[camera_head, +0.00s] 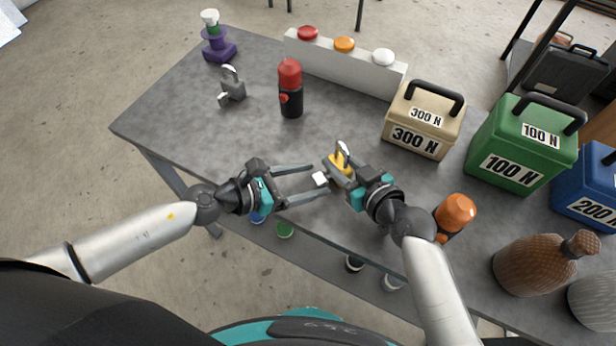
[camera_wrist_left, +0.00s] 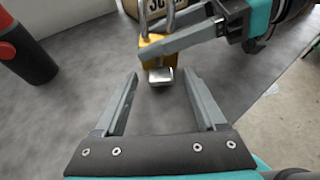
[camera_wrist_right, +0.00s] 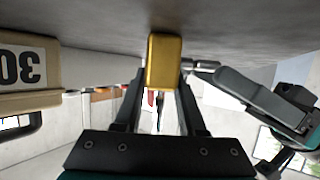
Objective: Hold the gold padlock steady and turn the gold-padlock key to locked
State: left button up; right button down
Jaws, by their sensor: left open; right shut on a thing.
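The gold padlock (camera_head: 341,161) is near the table's front edge, its silver shackle toward the back. It also shows in the left wrist view (camera_wrist_left: 152,51) and the right wrist view (camera_wrist_right: 164,60). My right gripper (camera_head: 338,172) is shut on its body from the right. The pale silver gold-padlock key (camera_head: 320,179) sticks out of the padlock on the side facing my left gripper; its head shows in the left wrist view (camera_wrist_left: 161,76). My left gripper (camera_head: 319,180) is open, its fingertips on either side of the key head. I cannot tell whether they touch it.
A grey padlock (camera_head: 232,88) stands at the back left, near a red-and-black cylinder (camera_head: 290,90). Weight boxes in beige (camera_head: 420,118), green (camera_head: 523,143) and blue (camera_head: 590,188) stand right. An orange-topped cylinder (camera_head: 455,213) is beside my right arm.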

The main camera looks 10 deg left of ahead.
pick_arm(q)
grip_shut()
dwell(0.6)
